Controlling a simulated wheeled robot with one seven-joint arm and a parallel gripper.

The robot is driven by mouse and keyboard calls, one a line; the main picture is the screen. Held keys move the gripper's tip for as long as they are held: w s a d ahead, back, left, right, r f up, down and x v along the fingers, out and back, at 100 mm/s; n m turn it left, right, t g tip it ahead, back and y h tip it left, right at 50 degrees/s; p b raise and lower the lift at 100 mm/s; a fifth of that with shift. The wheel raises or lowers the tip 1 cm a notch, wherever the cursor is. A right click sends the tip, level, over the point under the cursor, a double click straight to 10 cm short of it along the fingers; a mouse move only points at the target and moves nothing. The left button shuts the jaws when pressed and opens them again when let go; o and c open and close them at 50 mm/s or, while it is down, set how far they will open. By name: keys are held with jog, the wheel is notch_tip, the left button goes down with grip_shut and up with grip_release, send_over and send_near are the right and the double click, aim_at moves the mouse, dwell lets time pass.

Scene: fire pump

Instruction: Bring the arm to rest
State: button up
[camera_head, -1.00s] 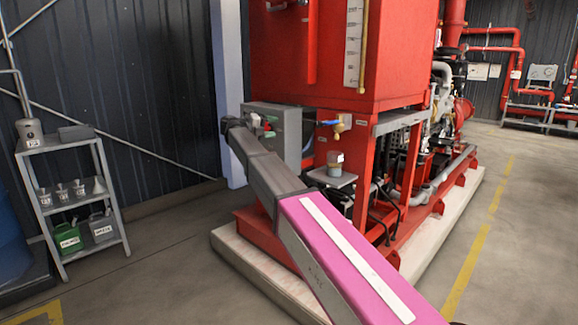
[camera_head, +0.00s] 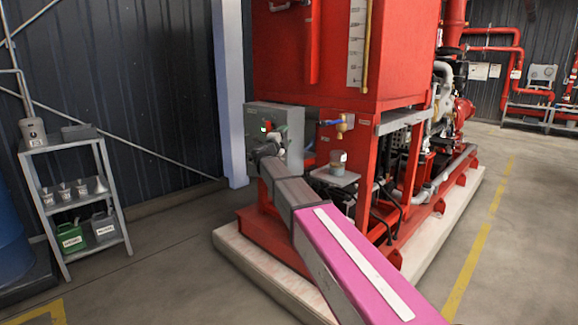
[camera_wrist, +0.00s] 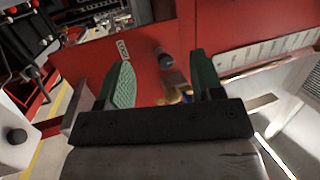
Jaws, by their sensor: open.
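My arm, with a pink section and grey links, reaches from the bottom right toward the red fire pump unit (camera_head: 330,60) in the head view. My gripper (camera_wrist: 163,75) shows in the wrist view with its two green-padded fingers spread wide apart. No object is held between them. Beyond the fingers are the red panel of the pump unit and a brass fitting (camera_wrist: 180,93), partly hidden behind the gripper's body. In the head view the gripper's end is small and hard to make out near the grey control box (camera_head: 262,117).
A brass valve (camera_head: 342,125) and a small cup on a grey shelf (camera_head: 335,176) stand close to the arm. A grey rack (camera_head: 112,200) with funnels and cans stands at the left. The floor between rack and pump plinth (camera_head: 240,250) is clear.

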jog(key=s+d+f+n+g+y, duration=0.2)
jog(key=s+f+n+y, duration=0.25)
jog(key=f+n, duration=0.35)
jog(key=s+d+f+n+g+y, duration=0.2)
jog(key=s+f+n+y, duration=0.3)
jog(key=f, duration=0.5)
jog(key=s+d+f+n+g+y, duration=0.1)
jog(key=s+d+f+n+y, duration=0.15)
jog(key=f+n+y, duration=0.55)
jog(key=s+d+f+n+g+h, duration=0.1)
jog(key=s+d+f+g, duration=0.3)
jog(key=s, duration=0.5)
jog(key=s+d+f+n+g+h, duration=0.1)
jog(key=s+d+f+g, duration=0.3)
jog(key=s+f, duration=0.4)
jog(key=s+d+f+n+g+h, duration=0.1)
jog(key=s+d+f+g+h, duration=0.2)
jog(key=s, duration=0.7)
jog(key=d+f+g, duration=0.1)
jog(key=d+f, duration=0.1)
jog(key=d, duration=0.1)
jog(key=shift+s+f+g+h, duration=0.2)
jog(key=shift+f+g+h, duration=0.1)
jog(key=shift+f+h, duration=0.1)
